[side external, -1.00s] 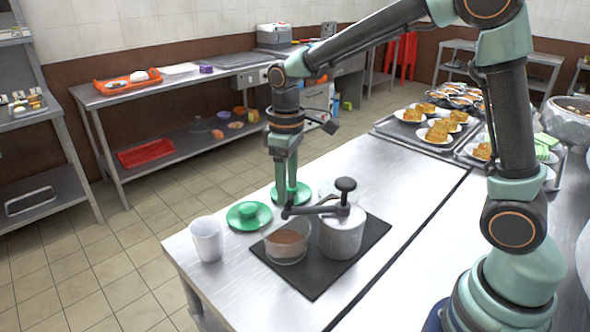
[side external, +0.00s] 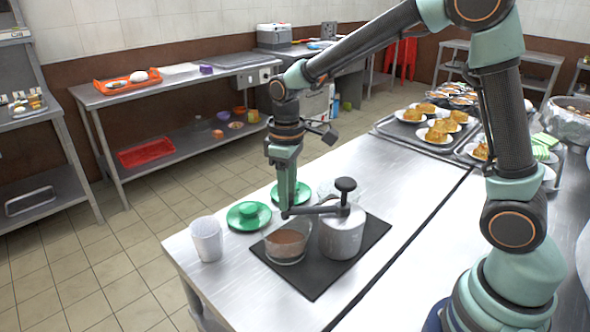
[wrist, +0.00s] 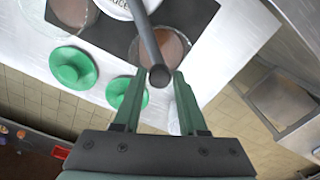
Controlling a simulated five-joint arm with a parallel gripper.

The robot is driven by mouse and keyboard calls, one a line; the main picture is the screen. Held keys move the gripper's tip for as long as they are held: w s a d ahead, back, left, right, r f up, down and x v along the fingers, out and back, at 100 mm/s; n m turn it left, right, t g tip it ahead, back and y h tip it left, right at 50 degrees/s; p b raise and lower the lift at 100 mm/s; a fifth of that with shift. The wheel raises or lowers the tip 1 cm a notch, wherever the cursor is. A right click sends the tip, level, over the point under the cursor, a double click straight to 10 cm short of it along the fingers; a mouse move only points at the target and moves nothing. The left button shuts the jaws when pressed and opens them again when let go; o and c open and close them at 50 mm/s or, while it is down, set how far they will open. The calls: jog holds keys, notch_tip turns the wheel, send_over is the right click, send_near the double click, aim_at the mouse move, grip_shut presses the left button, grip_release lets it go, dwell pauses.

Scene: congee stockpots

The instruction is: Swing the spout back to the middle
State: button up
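The spout (side external: 315,210) is a dark bar with a black knob (side external: 345,184), set on top of a round grey-white canister (side external: 341,237) on a dark mat (side external: 318,282). It points left in the side view, its end above the near glass pot (side external: 286,246) with brown contents. That pot also shows under the spout (wrist: 147,40) in the wrist view. A second glass pot (wrist: 72,10) shows there on the canister's other side. My gripper (wrist: 160,77) is open, one green finger on each side of the spout's end, with small gaps showing.
Two green lids (side external: 248,215) and a white cup (side external: 207,240) stand left of the mat, close to my gripper. Plates of food (side external: 437,135) lie on trays at the back right. The table's front-left part is bare.

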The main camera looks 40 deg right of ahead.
jog(key=shift+c, duration=0.9)
